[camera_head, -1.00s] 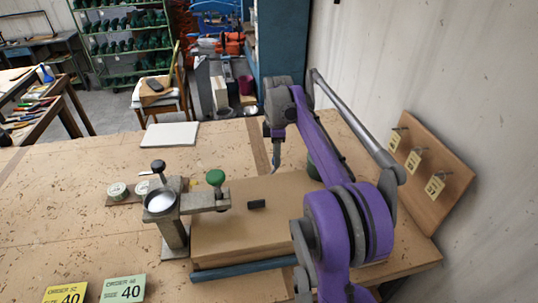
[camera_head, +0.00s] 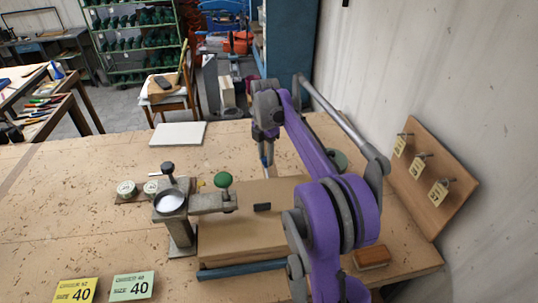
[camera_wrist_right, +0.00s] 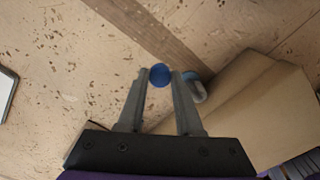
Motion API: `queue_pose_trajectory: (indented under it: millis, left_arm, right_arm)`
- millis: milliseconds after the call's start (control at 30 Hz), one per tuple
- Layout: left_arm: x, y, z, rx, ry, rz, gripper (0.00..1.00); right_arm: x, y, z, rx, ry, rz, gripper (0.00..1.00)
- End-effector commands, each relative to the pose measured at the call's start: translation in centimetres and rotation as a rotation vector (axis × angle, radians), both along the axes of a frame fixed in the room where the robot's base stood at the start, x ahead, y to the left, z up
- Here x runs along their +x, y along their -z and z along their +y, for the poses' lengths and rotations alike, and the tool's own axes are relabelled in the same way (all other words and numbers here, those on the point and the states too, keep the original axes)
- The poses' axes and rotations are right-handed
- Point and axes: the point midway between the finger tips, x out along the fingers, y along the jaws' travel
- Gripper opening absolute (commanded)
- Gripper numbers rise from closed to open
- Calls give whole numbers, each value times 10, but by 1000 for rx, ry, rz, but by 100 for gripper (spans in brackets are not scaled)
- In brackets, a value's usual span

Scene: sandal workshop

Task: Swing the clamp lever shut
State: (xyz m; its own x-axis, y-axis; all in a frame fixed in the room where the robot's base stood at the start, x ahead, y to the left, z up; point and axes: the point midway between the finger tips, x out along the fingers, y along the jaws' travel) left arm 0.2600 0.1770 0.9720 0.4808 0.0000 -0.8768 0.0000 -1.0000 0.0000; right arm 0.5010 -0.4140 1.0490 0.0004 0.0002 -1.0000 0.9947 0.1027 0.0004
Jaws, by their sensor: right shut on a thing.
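I cannot tell for sure that this knob belongs to the clamp lever. A small blue and pale grey part (camera_wrist_right: 195,88) lies just right of the fingers, beside the block. The metal clamp stand (camera_head: 180,232) stands left of the block, its arm with a green knob (camera_head: 223,180) reaching over the block. My left gripper is out of view.
A dark piece (camera_head: 262,207) lies on the block, and a blue bar (camera_head: 243,268) runs along its front. A peg board (camera_head: 430,185) leans at the right wall.

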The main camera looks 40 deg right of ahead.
Motion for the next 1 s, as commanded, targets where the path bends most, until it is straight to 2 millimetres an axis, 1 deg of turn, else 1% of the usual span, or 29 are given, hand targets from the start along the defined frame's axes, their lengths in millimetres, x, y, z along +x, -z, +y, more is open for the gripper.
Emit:
queue_pose_trajectory:
  millis: [200, 567, 600, 733, 767, 1000]
  left_arm:
    - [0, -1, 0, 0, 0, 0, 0]
    - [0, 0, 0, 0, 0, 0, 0]
    - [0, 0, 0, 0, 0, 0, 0]
    - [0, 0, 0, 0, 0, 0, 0]
    - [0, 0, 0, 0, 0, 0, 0]
    - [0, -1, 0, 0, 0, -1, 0]
  right_arm:
    - [1, 0, 2, 0, -30, 0, 0]
    - [1, 0, 3, 0, -33, 0, 0]
    - [1, 1, 3, 0, -33, 0, 39]
    - [1, 0, 3, 0, -32, 0, 63]
    - [1, 0, 2, 0, -32, 0, 64]
    - [1, 0, 2, 0, -31, 0, 64]
